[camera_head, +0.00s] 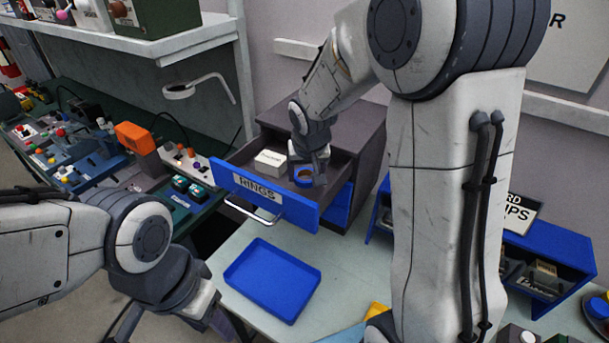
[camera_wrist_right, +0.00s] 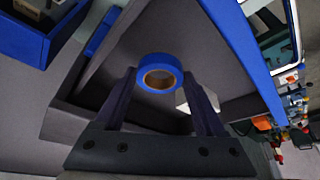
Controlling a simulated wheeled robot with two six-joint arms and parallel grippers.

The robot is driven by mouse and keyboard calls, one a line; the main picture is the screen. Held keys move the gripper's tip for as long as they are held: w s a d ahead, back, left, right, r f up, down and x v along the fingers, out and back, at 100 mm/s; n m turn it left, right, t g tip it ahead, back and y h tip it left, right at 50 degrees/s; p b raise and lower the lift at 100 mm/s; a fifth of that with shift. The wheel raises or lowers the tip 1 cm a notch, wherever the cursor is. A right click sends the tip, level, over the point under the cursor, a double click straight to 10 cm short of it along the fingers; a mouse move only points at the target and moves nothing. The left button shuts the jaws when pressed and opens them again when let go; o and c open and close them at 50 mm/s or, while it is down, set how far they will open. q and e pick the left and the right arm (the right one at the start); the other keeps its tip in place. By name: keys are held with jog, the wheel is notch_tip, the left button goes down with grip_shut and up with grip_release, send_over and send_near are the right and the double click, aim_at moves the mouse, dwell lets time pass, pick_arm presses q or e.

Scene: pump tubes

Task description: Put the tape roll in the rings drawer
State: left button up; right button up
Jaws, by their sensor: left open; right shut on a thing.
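The blue tape roll (camera_head: 301,182) is at my right gripper (camera_head: 307,172), over the inside of the open rings drawer (camera_head: 300,213), near its right side. In the right wrist view the tape roll (camera_wrist_right: 160,61) sits between the fingertips of the right gripper (camera_wrist_right: 160,80), which is shut on it. I cannot tell whether the roll touches the drawer floor. My left gripper (camera_head: 218,318) is open, low at the left, partly cut off by its own wrist and clear of the drawer.
A white box (camera_head: 269,162) lies in the drawer, left of the roll. A blue tray (camera_head: 272,280) lies on the table in front. A blue bin unit (camera_head: 550,262) stands at the right. The left bench (camera_head: 90,180) is cluttered with devices.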

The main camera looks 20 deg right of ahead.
notch_tip(320, 180, down, 2)
jog(key=shift+f, duration=0.25)
jog(key=shift+f, duration=0.1)
jog(key=shift+f, duration=0.1)
jog(key=o, duration=1.3)
